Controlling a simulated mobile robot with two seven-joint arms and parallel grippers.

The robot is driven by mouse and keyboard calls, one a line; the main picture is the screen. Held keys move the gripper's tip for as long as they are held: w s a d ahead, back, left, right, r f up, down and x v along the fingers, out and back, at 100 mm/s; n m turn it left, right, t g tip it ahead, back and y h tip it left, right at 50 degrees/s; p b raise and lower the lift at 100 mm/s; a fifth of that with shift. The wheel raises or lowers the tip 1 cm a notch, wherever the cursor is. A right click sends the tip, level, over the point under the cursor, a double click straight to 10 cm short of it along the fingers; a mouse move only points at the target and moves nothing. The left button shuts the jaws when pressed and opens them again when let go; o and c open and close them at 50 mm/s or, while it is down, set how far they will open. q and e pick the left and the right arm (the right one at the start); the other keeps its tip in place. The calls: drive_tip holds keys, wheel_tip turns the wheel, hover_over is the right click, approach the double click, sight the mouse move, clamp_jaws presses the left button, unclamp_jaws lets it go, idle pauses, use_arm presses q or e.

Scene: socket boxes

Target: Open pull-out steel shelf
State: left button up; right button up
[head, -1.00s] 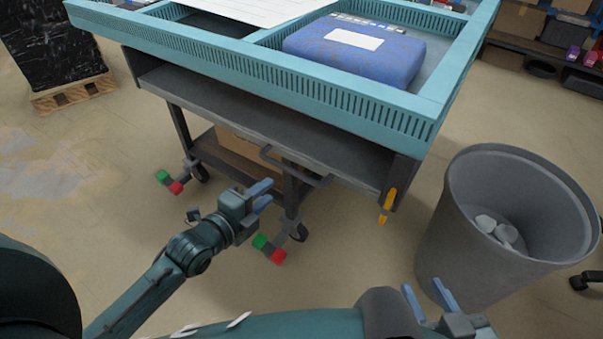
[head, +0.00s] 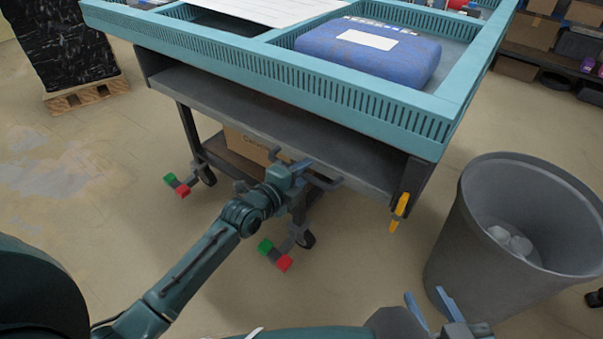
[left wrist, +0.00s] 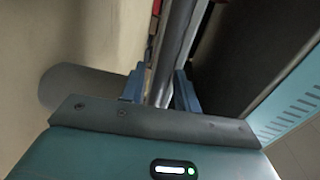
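The pull-out steel shelf (head: 285,128) is a grey slab under the teal worktop, with a dark bar handle (head: 326,184) on its front edge. My left gripper (head: 299,168) is at the handle. In the left wrist view the dark handle bar (left wrist: 168,75) runs between the two blue fingertips of my left gripper (left wrist: 160,88), which look spread on either side of it. Whether either finger touches the bar is unclear. My right gripper (head: 432,303) is open and empty at the bottom, near the bin.
A grey bin (head: 525,225) with white scraps stands at the right. The teal worktop (head: 300,80) holds a blue package (head: 368,55). A cardboard box (head: 243,145) sits on the lower shelf. A yellow object (head: 400,208) hangs at the right leg.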

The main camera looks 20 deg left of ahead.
use_arm(q)
clamp_jaws()
drive_tip(key=shift+s, duration=0.1)
idle(0.3)
